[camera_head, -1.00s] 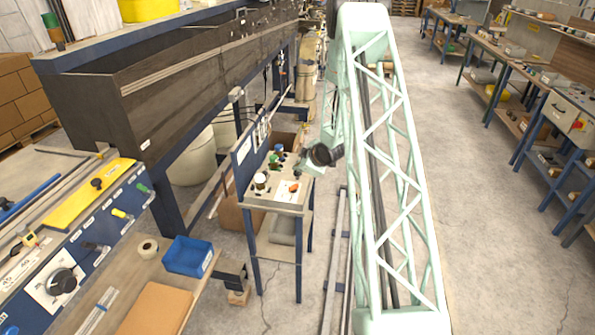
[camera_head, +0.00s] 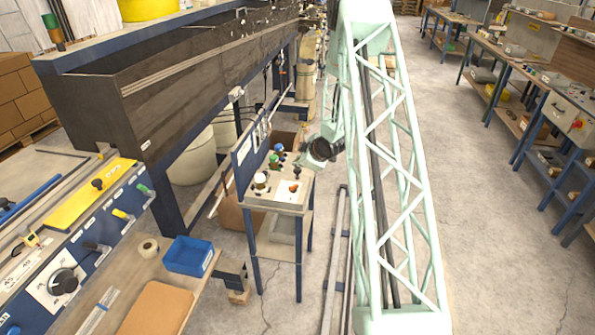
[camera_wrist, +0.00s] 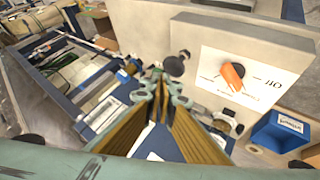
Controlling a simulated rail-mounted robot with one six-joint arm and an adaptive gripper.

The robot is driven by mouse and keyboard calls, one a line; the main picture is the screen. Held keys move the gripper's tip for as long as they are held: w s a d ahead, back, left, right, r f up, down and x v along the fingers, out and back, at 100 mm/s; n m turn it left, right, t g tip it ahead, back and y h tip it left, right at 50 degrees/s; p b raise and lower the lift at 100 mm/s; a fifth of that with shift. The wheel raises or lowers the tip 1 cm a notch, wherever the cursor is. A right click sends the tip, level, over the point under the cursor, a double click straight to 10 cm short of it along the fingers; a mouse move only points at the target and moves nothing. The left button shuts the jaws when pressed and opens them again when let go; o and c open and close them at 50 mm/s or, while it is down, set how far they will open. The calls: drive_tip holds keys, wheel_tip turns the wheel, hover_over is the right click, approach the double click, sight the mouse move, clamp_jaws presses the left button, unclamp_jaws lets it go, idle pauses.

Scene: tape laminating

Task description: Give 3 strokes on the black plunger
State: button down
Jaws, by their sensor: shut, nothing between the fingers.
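A black round knob (camera_wrist: 174,66), which looks like the black plunger, stands out from the grey panel (camera_wrist: 135,22) in the wrist view. My gripper (camera_wrist: 160,78) is shut and empty. Its tips are just left of and below the knob in the picture; I cannot tell whether they touch it. In the head view my gripper (camera_head: 299,170) is small, over the right edge of the small control stand (camera_head: 272,207). The plunger cannot be told apart from the fingertips there.
An orange switch (camera_wrist: 232,75) on a white "Off" plate sits right of the knob. Blue (camera_head: 279,148), green (camera_head: 274,159) and white (camera_head: 260,179) knobs stand on the same stand. A blue bin (camera_head: 187,256) is on the near bench. The aisle floor at right is clear.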

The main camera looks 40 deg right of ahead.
sight(296, 171)
drive_tip(key=shift+r+p, duration=1.05)
drive_tip(key=shift+r, duration=1.45)
drive_tip(key=shift+r, duration=0.1)
drive_tip(key=s+a+r+m+g+h+b, duration=0.1)
drive_tip(key=s+a+r+b, duration=0.1)
drive_tip(key=a+r, duration=0.55)
drive_tip(key=s+a+r+m+g+b, duration=0.15)
drive_tip(key=a+r, duration=0.25)
drive_tip(key=r, duration=0.7)
drive_tip(key=s+a+r+m+b, duration=0.2)
drive_tip(key=s+a+r, duration=0.85)
drive_tip(key=a, duration=0.25)
drive_tip(key=s+a+r+m+g+b, duration=0.1)
drive_tip(key=s+a+r+b, duration=0.1)
drive_tip(key=s+a, duration=0.6)
drive_tip(key=s+a+r+m+b, duration=0.1)
drive_tip(key=s+a+r, duration=0.2)
drive_tip(key=s+a, duration=0.55)
drive_tip(key=s+a+f+y+b, duration=0.1)
drive_tip(key=s+a, duration=0.3)
drive_tip(key=s, duration=0.8)
drive_tip(key=s+a+f+g+y+b, duration=0.1)
drive_tip(key=s+a, duration=0.3)
drive_tip(key=s, duration=0.7)
drive_tip(key=shift+s+a+f+y+b, duration=0.3)
drive_tip(key=shift+s+a+f, duration=0.05)
drive_tip(key=shift+f, duration=0.15)
